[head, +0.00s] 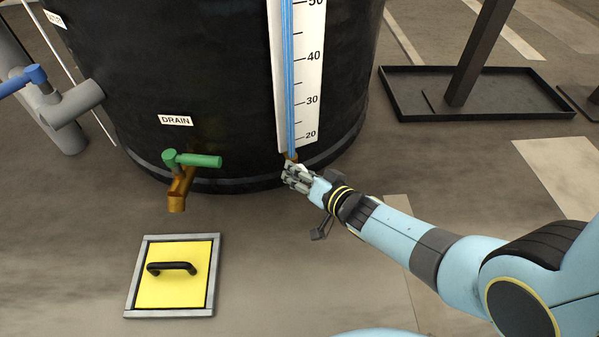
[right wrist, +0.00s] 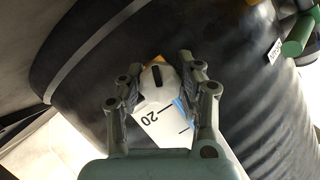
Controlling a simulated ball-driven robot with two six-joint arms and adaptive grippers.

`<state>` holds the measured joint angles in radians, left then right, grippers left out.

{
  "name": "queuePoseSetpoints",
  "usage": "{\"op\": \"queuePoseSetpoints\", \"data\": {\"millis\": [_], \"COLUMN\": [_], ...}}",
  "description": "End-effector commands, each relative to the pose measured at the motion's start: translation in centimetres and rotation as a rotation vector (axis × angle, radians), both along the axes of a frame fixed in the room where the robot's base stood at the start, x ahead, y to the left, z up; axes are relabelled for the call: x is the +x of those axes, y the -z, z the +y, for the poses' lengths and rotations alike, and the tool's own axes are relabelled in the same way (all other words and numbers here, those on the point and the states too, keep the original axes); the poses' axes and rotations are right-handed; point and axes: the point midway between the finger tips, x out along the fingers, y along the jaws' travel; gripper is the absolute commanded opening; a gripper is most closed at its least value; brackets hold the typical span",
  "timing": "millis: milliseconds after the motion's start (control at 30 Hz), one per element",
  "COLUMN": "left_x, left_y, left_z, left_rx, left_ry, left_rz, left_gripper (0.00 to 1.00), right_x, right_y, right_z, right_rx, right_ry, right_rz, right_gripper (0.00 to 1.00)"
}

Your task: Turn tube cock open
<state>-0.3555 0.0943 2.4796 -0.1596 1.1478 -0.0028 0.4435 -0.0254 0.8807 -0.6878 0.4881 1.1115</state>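The tube cock is a small white knob with a black mark (right wrist: 157,77), at the foot of the blue level tube (head: 289,80) on the black tank. In the right wrist view it lies between the two fingers of my right gripper (right wrist: 162,80), with the scale's 20 mark just beside it. The fingers stand on both sides of the knob and look parted, with narrow gaps. In the head view my right gripper (head: 297,173) is at the tube's lower end and hides most of the cock. My left gripper is not in view.
The black tank (head: 220,70) fills the upper middle. A brass drain tap with a green handle (head: 195,160) sticks out left of the gripper. A yellow hatch (head: 172,292) lies in the floor. A blue-handled grey pipe (head: 75,103) is at left, a black tray (head: 400,97) at right.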

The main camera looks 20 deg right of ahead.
Motion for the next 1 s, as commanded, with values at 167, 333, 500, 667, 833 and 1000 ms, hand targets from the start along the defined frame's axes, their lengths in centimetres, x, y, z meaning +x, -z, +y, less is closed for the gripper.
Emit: {"op": "queuePoseSetpoints", "data": {"millis": [167, 333, 500, 667, 833, 1000], "left_x": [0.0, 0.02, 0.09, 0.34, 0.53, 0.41], "left_y": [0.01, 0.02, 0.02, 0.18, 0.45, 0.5], "left_z": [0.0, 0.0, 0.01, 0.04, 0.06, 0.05], "left_rx": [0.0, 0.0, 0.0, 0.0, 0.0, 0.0], "left_ry": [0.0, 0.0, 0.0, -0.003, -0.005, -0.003], "left_rz": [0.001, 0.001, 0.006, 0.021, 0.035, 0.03], "left_gripper": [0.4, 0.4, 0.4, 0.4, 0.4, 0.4], "right_x": [-0.03, -0.04, -0.06, -0.1, -0.09, -0.13], "right_y": [0.03, 0.04, 0.03, 0.04, 0.05, 0.1], "right_z": [-0.02, -0.02, -0.02, 0.04, 0.05, 0.11], "right_rx": [-0.001, -0.006, -0.045, -0.13, -0.265, -0.423], "right_ry": [0.0, 0.0, 0.001, 0.001, 0.002, 0.002], "right_rz": [0.001, 0.001, -0.003, -0.012, -0.025, -0.04], "right_gripper": [0.04, 0.02, 0.02, 0.02, 0.02, 0.02]}}
